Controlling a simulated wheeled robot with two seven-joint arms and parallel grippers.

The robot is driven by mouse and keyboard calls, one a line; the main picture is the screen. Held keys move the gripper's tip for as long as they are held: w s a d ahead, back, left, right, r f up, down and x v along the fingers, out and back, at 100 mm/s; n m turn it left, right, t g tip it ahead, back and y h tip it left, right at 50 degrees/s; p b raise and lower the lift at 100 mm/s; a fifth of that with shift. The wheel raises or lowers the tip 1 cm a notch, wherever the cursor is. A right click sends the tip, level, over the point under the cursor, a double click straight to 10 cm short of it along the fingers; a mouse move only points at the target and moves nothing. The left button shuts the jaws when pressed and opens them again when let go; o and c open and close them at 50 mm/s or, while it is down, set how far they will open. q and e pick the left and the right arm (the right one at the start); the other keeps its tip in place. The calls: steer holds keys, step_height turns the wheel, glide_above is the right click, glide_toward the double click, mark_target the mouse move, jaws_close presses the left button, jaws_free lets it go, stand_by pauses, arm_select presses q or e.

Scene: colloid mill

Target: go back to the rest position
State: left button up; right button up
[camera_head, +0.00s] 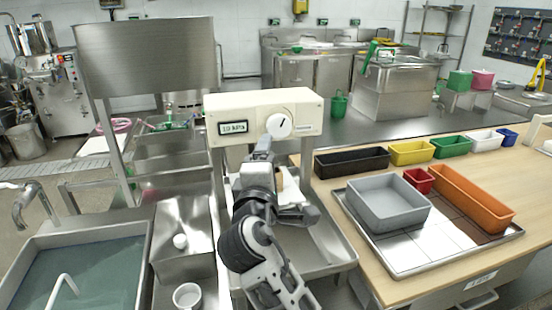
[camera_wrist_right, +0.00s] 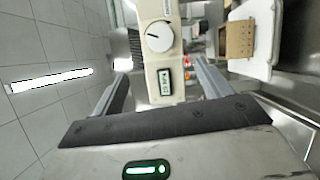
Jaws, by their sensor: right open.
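A cream control box (camera_head: 262,112) with a white round knob (camera_head: 278,125) and a small display (camera_head: 233,127) reading about 10 kPa stands at the middle of the head view. My right arm rises from the bottom centre, and its gripper (camera_head: 263,147) is in front of the box, just below the knob. In the right wrist view the gripper (camera_wrist_right: 162,75) is open, its two fingers spread apart with nothing between them. The box (camera_wrist_right: 158,12), sideways there, shows beyond the fingers; knob and display lie between their lines. My left gripper is not in view.
A wooden table (camera_head: 395,280) on the right holds a metal tray (camera_head: 420,265) with grey, red and orange bins. More coloured bins line its back edge. A water-filled sink (camera_head: 75,275) and a steel stand (camera_head: 150,55) are on the left.

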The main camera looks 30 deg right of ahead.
steer(key=shift+a, duration=0.1)
stand_by(0.3)
steer(key=s+d+f+m+g+y, duration=0.25)
steer(key=s+f, duration=0.25)
steer(key=f, duration=0.6)
steer(key=s+a+f+m+g+y, duration=0.35)
steer(key=s+f, duration=0.35)
steer(key=s, duration=0.4)
steer(key=s+a+f+m+g+y, duration=0.4)
steer(key=s+f, duration=0.3)
steer(key=s, duration=0.5)
steer(key=w+a+f+t+y, duration=0.3)
steer(key=w+f+t, duration=0.2)
steer(key=f, duration=0.3)
steer(key=shift+w+a+n, duration=0.25)
steer(key=shift+w+n, duration=0.05)
steer(key=shift+w, duration=0.25)
